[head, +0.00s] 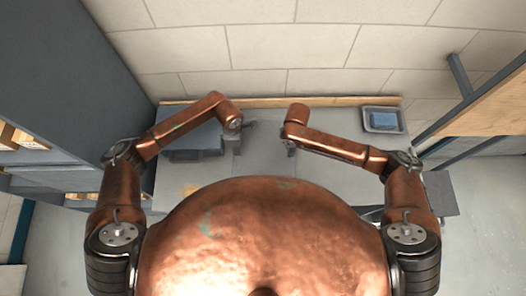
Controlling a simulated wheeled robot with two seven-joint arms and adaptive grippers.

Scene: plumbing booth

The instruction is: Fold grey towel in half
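A darker grey patch (262,138), which looks like the grey towel, lies on the grey worktop between my two grippers. Its edges are hard to make out, and I cannot tell whether it is flat or folded. My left gripper (236,142) is at the patch's left side. My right gripper (291,149) is at its right side. Both are small and dark, partly hidden by my copper forearms, and I cannot tell whether their fingers touch the cloth or are open or shut.
A grey worktop (330,182) with a wooden strip (262,102) along its back edge stands against a tiled wall. A dark grey box-like object (196,143) is at the left. A grey tray (366,127) holding a blue item (383,119) is at the back right.

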